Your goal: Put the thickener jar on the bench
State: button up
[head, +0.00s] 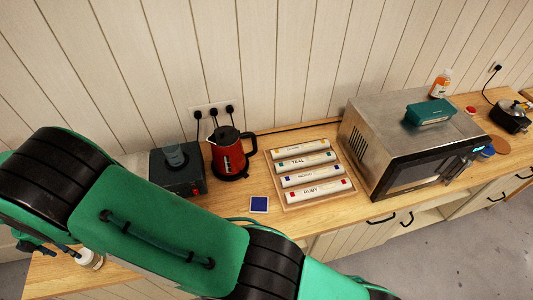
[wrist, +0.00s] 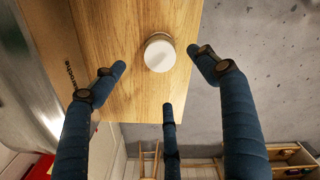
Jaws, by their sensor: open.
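A round jar with a pale, cream-white lid (wrist: 160,55) stands on the wooden bench top (wrist: 135,95) in the wrist view, near the bench's right edge. I see it from above, so no label shows; I cannot tell if it is the thickener jar. My gripper (wrist: 157,62) is open, with its blue fingers spread and the jar showing between the tips. No finger appears to touch it, and its distance beyond the tips is unclear. In the head view a pale jar (head: 90,259) sits at the lower left, partly behind my arm.
The bench carries a red kettle (head: 229,154), a tray of labelled rolls (head: 283,204), a microwave (head: 385,140) with a teal box (head: 429,112) on top, and a dark appliance (head: 178,172). Grey floor (wrist: 255,60) lies right of the bench edge in the wrist view.

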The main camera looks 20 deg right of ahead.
jog(key=w+d+r+m+t+y, duration=0.1)
jog(key=w+d+r+m, duration=0.4)
jog(key=d+r, duration=0.8)
jog(key=w+d+r+m, duration=0.3)
jog(key=w+d+r, duration=0.5)
jog(key=d+r, duration=0.5)
jog(key=d+r+m+t, duration=0.1)
jog(key=d+r+m, duration=0.4)
jog(key=d, duration=0.8)
jog(key=s+d+r+m+t, duration=0.1)
jog(key=s+d+r+m, duration=0.3)
jog(key=d, duration=0.7)
jog(key=s+d+r+m+t, duration=0.15)
jog(key=s+d+r, duration=0.4)
jog(key=d, duration=0.55)
jog(key=s+d+f+m+t+h, duration=0.1)
jog(key=s+d+m, duration=0.7)
jog(key=s+d, duration=0.8)
jog(key=shift+s+f, duration=0.75)
jog(key=shift+s, duration=0.05)
jog(key=shift+m, duration=0.25)
